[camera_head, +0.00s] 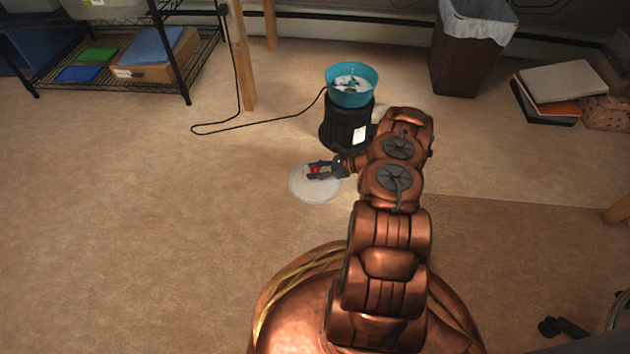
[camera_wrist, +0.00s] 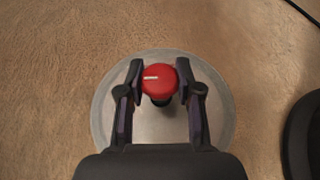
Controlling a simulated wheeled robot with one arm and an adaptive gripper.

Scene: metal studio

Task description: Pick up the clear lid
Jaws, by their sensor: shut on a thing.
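The clear lid (camera_head: 314,188) is a pale, see-through disc with a red knob (camera_head: 315,168) at its middle. In the head view it appears low, at or just above the carpet; I cannot tell if it touches. In the wrist view the lid (camera_wrist: 106,118) shows as a round grey disc under the fingers. My gripper (camera_wrist: 159,85) has one finger on each side of the red knob (camera_wrist: 158,77) and is shut on it. In the head view my gripper (camera_head: 319,170) reaches in from the right over the lid.
A black cylindrical machine (camera_head: 345,124) with a teal bowl (camera_head: 363,97) on top stands just behind the lid. Its cord (camera_head: 262,123) runs left across the carpet. A bin (camera_head: 464,62) and stacked books (camera_head: 562,80) are at the back right. Carpet left of the lid is clear.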

